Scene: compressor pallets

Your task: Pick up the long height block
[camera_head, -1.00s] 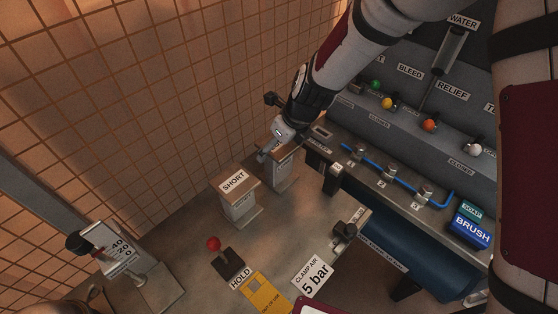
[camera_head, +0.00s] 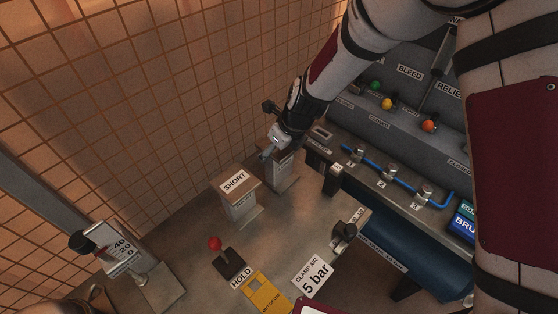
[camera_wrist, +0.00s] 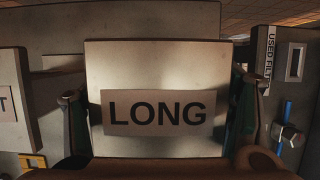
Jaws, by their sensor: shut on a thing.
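The long height block (camera_wrist: 158,68) fills the middle of the wrist view, a pale block with a "LONG" label. My gripper (camera_wrist: 158,125) has a finger on each side of it and is shut on it. In the head view the block (camera_head: 282,172) stands behind the short block, its top partly hidden by my gripper (camera_head: 272,150). I cannot tell whether its base is clear of the bench. The short height block (camera_head: 238,204), labelled "SHORT", stands to its left and nearer; its edge also shows at the left of the wrist view (camera_wrist: 14,100).
A panel with blue tubing (camera_head: 370,163) and fittings lies close on the right. A red-knobbed hold lever (camera_head: 215,244), a yellow tag (camera_head: 268,296) and a "5 bar" sign (camera_head: 314,276) are in front. A gauge stand (camera_head: 120,250) is at the left, beside a tiled wall (camera_head: 130,100).

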